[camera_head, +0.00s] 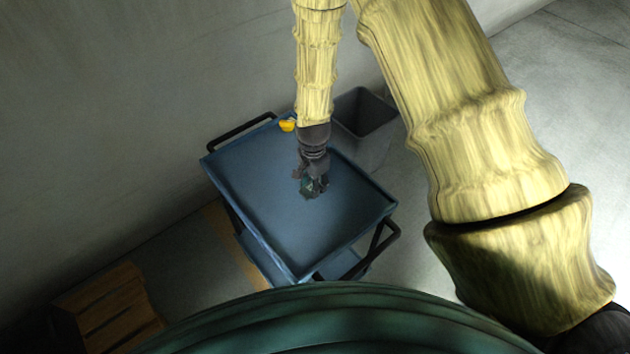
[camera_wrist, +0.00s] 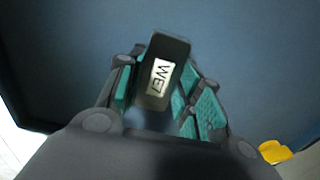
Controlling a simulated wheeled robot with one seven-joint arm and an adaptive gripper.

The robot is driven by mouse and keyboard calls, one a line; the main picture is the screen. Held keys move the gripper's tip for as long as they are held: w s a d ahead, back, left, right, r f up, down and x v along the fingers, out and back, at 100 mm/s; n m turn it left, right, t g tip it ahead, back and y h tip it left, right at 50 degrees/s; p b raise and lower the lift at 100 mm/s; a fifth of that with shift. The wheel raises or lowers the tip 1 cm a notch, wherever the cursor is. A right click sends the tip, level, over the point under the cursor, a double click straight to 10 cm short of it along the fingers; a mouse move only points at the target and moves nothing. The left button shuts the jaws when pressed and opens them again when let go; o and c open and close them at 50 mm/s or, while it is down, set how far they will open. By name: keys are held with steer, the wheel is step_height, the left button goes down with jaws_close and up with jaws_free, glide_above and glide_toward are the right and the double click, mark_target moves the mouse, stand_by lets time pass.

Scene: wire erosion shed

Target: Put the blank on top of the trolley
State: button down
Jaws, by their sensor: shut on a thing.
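The blue trolley (camera_head: 265,190) stands in the middle of the head view, with black handles at its ends. My gripper (camera_head: 314,190) is over the middle of its top. In the wrist view my gripper (camera_wrist: 155,105) is shut on the blank (camera_wrist: 165,55), a dark block with a white label reading "WE7". The blue trolley top (camera_wrist: 235,50) fills the background there. I cannot tell whether the blank touches the top. In the head view the blank is mostly hidden by the gripper.
A small yellow object (camera_head: 287,125) lies at the trolley top's far edge; it also shows in the wrist view (camera_wrist: 274,152). A grey bin (camera_head: 364,112) stands behind the trolley. A wooden slatted thing (camera_head: 110,305) is at lower left. Most of the trolley top is clear.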

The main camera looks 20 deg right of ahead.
steer(key=shift+f, duration=0.1)
steer(key=c, duration=1)
jaws_free()
steer(key=shift+o, duration=0.2)
step_height(320, 180, up, 12)
steer(key=b, duration=0.2)
